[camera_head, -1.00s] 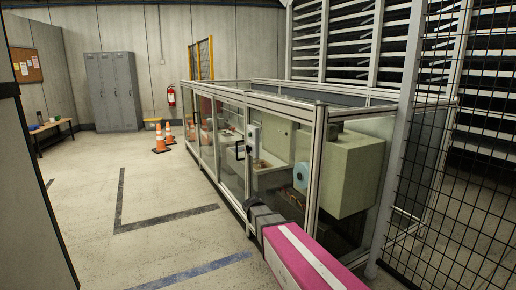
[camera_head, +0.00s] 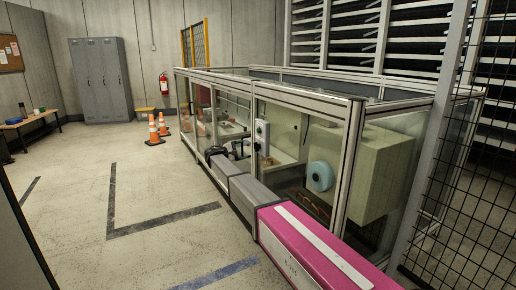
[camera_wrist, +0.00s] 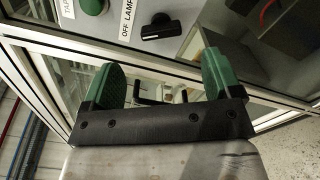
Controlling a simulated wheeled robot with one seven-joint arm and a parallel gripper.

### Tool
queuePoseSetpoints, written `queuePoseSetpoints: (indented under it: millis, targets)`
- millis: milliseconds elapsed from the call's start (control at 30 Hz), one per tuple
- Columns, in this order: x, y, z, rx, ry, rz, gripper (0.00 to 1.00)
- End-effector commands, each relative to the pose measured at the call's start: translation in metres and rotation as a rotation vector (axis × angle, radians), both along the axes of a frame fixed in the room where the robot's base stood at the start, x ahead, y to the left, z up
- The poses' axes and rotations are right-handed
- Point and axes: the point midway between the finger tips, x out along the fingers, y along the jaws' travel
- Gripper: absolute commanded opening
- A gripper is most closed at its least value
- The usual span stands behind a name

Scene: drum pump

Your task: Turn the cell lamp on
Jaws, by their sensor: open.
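The lamp switch is a black rotary knob (camera_wrist: 161,27) on a grey panel in the wrist view. A white label (camera_wrist: 127,18) beside it reads "OFF LAMP"; any further wording is out of frame. My gripper (camera_wrist: 163,72) is open and empty, with two green-padded fingers spread apart. The knob appears just beyond the fingertips, between them and apart from both. In the head view my arm reaches along the cell's front, its dark end (camera_head: 216,153) beside the glass. The small panel (camera_head: 262,136) on the cell front also shows there.
A green button (camera_wrist: 94,5) sits left of the knob. The glazed cell (camera_head: 300,96) has a metal frame close to my arm. A mesh fence (camera_head: 450,190) stands at right.

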Motion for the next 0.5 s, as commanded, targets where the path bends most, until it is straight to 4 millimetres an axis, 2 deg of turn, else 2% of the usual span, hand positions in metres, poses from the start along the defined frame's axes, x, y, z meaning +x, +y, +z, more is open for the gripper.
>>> queuePoseSetpoints:
  millis: [200, 500]
  targets:
    - [0.022, -0.035, 0.000, 0.002, 0.000, -0.002, 0.84]
    - [0.044, -0.068, 0.000, 0.002, 0.000, 0.000, 0.84]
